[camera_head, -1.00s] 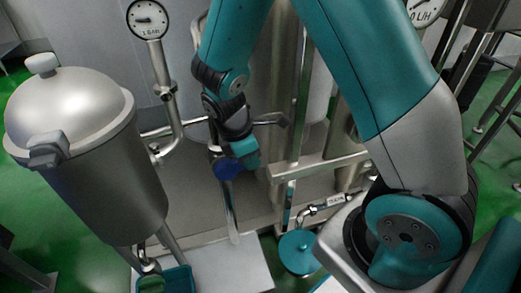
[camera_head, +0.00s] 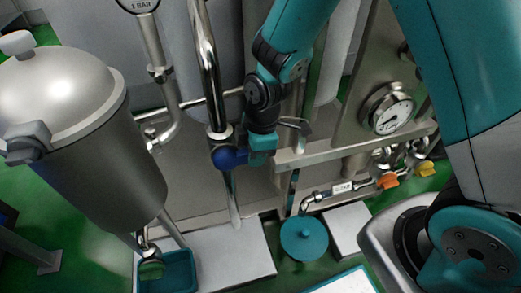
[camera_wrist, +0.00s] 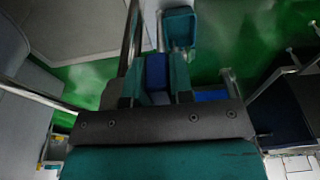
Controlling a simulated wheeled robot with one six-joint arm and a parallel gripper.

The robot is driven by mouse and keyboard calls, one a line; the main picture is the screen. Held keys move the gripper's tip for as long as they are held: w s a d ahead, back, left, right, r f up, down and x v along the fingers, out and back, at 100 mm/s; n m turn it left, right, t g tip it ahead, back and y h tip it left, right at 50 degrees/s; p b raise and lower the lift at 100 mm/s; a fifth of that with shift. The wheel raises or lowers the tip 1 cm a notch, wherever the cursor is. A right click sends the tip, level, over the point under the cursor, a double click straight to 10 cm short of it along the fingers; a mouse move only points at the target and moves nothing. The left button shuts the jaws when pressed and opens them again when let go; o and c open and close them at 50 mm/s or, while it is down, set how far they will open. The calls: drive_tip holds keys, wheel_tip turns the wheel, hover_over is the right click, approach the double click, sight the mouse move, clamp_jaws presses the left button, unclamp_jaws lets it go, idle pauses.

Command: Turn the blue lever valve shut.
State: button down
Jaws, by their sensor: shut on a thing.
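The blue lever valve (camera_head: 229,157) sits on a vertical steel pipe (camera_head: 207,65) in the head view. Its blue handle points to the right, across the pipe. My gripper (camera_head: 262,150) is at the right end of the handle and shut on it. In the wrist view the blue handle (camera_wrist: 156,72) shows between the two teal fingers of my gripper (camera_wrist: 156,85). The handle's gripped end is partly hidden by the fingers.
A lidded steel vessel (camera_head: 85,150) stands at the left, above a teal bin (camera_head: 180,272). A gauge (camera_head: 388,108), orange valve handle (camera_head: 388,180) and yellow valve handle (camera_head: 425,169) are at the right. A round teal lid (camera_head: 304,238) lies low in the middle.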

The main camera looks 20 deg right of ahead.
drive_tip(key=shift+f, duration=0.1)
drive_tip(key=c, duration=1)
unclamp_jaws()
wheel_tip(320, 180, up, 17)
drive_tip(key=d+p, duration=0.2)
drive_tip(key=p, duration=0.2)
drive_tip(key=shift+d, duration=0.3)
drive_tip(key=shift+s, duration=0.1)
